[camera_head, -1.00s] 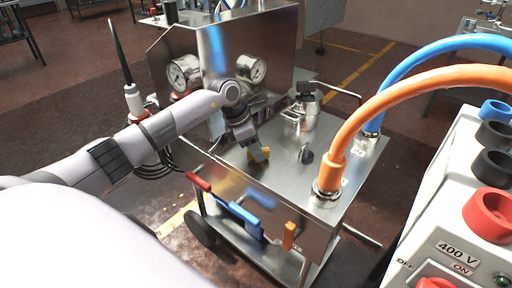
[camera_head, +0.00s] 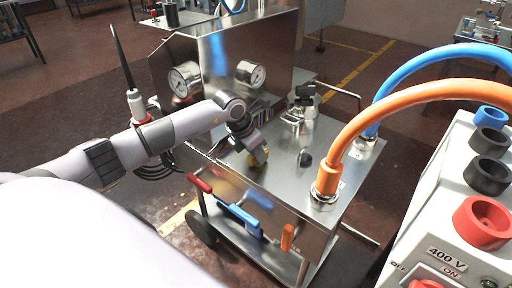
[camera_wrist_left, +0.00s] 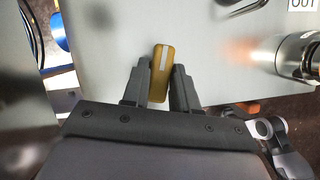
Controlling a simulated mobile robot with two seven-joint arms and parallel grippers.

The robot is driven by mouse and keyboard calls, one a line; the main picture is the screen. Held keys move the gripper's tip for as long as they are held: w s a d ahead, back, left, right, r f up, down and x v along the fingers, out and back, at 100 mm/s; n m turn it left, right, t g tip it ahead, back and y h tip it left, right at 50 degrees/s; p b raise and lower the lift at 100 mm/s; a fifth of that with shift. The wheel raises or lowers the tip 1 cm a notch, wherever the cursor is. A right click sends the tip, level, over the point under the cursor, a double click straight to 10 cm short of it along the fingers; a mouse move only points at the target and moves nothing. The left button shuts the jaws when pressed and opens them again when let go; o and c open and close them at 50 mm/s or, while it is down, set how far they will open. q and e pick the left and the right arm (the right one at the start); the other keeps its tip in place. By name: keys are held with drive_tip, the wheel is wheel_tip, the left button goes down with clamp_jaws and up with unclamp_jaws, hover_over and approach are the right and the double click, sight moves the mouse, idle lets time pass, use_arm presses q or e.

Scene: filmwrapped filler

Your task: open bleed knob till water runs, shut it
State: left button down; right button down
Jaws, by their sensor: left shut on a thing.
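A small yellow bleed knob (camera_head: 254,161) sits on the steel top of the cart, and a pale stripe runs along it in the left wrist view (camera_wrist_left: 160,70). My left gripper (camera_head: 258,155) is shut on it from above, with a dark finger on each side of the knob in the wrist view (camera_wrist_left: 160,88). The fingers partly hide the knob in the head view. I see no running water in either view. My right gripper is not in view.
Two gauges (camera_head: 184,79) face out from the steel housing behind. An orange hose (camera_head: 335,150) and a blue hose (camera_head: 385,100) arch beyond; a white 400 V box (camera_head: 458,215) is at right.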

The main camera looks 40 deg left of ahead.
use_arm(q)
drive_tip(key=shift+r+n+y+p, duration=0.1)
drive_tip(key=shift+n+y+p, duration=0.25)
drive_tip(key=shift+n, duration=0.55)
drive_tip(key=shift+d+n+y, duration=0.1)
drive_tip(key=shift+n+y, duration=0.35)
drive_tip(key=shift+n, duration=0.55)
drive_tip(key=n+y, duration=0.1)
drive_tip(key=n, duration=0.2)
drive_tip(key=shift+d+n, duration=0.1)
drive_tip(key=shift+n, duration=0.2)
drive_tip(key=n+y, duration=0.1)
drive_tip(key=n, duration=0.2)
drive_tip(key=shift+w+d, duration=0.1)
drive_tip(key=shift+n+g+y, duration=0.4)
drive_tip(key=shift+n+y, duration=0.1)
drive_tip(key=shift+n, duration=0.3)
drive_tip(key=c, duration=1)
unclamp_jaws()
drive_tip(key=shift+o, duration=0.2)
